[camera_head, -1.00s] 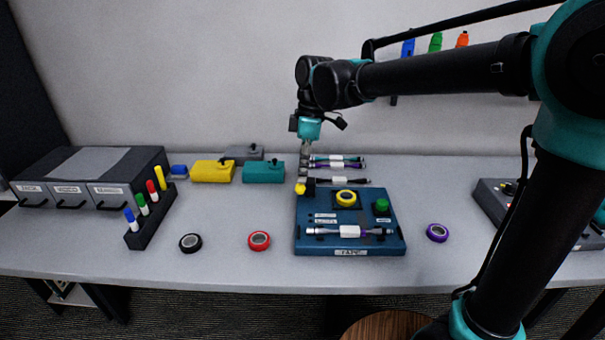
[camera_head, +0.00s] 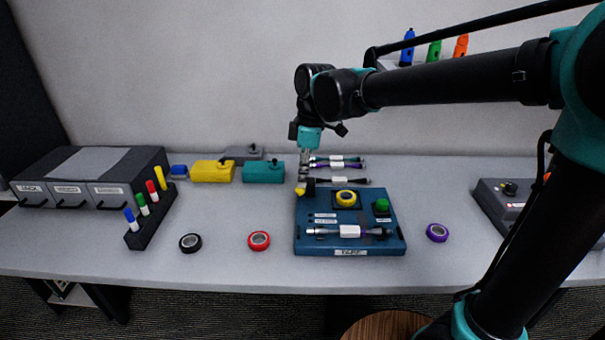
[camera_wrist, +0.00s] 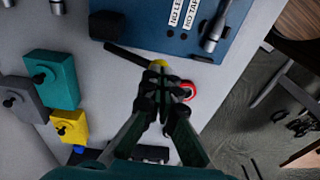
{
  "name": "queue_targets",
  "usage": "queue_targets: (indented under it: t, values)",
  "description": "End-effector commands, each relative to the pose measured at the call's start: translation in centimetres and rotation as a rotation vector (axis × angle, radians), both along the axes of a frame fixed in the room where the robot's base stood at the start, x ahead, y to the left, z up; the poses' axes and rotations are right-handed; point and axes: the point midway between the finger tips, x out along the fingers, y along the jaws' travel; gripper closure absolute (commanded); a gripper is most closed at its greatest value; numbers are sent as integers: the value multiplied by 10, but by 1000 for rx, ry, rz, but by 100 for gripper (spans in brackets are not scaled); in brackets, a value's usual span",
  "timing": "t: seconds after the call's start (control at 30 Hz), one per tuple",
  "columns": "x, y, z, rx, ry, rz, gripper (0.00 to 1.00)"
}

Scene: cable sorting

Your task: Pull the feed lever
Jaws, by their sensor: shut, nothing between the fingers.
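The taping station (camera_head: 375,246) is a dark blue board on the table, and its corner shows in the wrist view (camera_wrist: 205,50). The feed lever (camera_head: 300,192) at its back left corner has a yellow knob. In the wrist view the lever is a dark rod (camera_wrist: 128,55) ending in the yellow knob (camera_wrist: 160,63). My gripper (camera_head: 303,179) is above and right beside the knob. In the wrist view my gripper (camera_wrist: 162,88) is shut and empty, its tips partly over the knob. Whether they touch it I cannot tell.
A cable with a white label (camera_head: 349,231) lies across the station, with a yellow tape roll (camera_head: 346,198) and green button (camera_head: 381,205) behind. Several cables lie behind the station. Red (camera_head: 259,240), black (camera_head: 190,242) and purple (camera_head: 437,232) tape rolls stand around it.

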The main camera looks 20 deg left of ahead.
Motion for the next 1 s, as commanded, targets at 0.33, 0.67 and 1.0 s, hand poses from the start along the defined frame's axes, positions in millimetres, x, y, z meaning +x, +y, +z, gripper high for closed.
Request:
queue_targets:
  t: [0.33,0.67,1.0]
  values:
    - [-13,-3,-13,32,-134,5,100]
    - [-27,-6,-37,90,-370,5,100]
    - [-31,-7,-54,105,-432,0,100]
